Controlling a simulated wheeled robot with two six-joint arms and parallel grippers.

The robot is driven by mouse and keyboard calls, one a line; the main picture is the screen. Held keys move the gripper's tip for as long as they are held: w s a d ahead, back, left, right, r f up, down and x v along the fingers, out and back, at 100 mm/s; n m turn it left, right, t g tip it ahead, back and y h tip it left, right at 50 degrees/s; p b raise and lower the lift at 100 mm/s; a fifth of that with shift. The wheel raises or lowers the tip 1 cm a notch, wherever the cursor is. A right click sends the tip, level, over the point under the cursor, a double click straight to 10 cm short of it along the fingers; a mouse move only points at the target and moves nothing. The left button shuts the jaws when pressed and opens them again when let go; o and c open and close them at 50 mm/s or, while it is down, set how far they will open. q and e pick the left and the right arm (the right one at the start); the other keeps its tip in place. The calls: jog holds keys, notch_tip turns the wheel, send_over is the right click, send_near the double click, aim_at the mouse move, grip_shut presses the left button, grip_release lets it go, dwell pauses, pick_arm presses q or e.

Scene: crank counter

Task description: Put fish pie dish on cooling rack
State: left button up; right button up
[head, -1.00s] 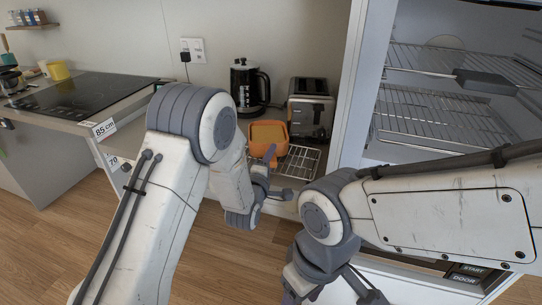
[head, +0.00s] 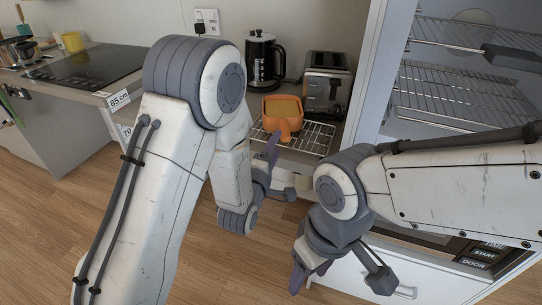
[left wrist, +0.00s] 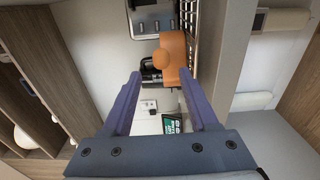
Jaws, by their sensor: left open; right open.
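The fish pie dish is an orange dish (head: 283,106) with a pale filling. It sits on the wire cooling rack (head: 317,138) on the counter, its handle toward me. My left gripper (head: 277,172) is open and empty, just in front of the rack. One finger overlaps the rack's front left in the head view. In the left wrist view the dish (left wrist: 176,46) is beyond the open fingers (left wrist: 160,75), beside the rack's wires (left wrist: 194,25). My right gripper (head: 338,280) is open and empty, low in front of the white cabinet.
A black kettle (head: 262,62) and a toaster (head: 327,85) stand behind the dish. A tall unit with wire shelves (head: 460,95) stands open at the right. A black hob (head: 85,65) is at the left. Wooden floor lies in front.

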pick_arm(q)
jog(key=shift+p+v, duration=1.7)
jog(key=shift+p, duration=0.5)
jog(key=s+d+m+g, duration=0.5)
jog(key=s+m+g, duration=0.35)
jog(key=m, duration=0.25)
jog(key=s+a+r+m+g+y, duration=0.2)
jog(key=s+a+m+g, duration=0.1)
jog(key=s, duration=0.7)
jog(key=s+a+r+m+g+y, duration=0.1)
jog(key=s+a+m+g+y, duration=0.1)
jog(key=s+m+g, duration=0.4)
jog(key=s+a+m, duration=0.1)
jog(key=s+m, duration=0.1)
jog(key=s, duration=0.2)
jog(key=shift+s+a+r, duration=0.2)
jog(key=shift+s+r, duration=0.2)
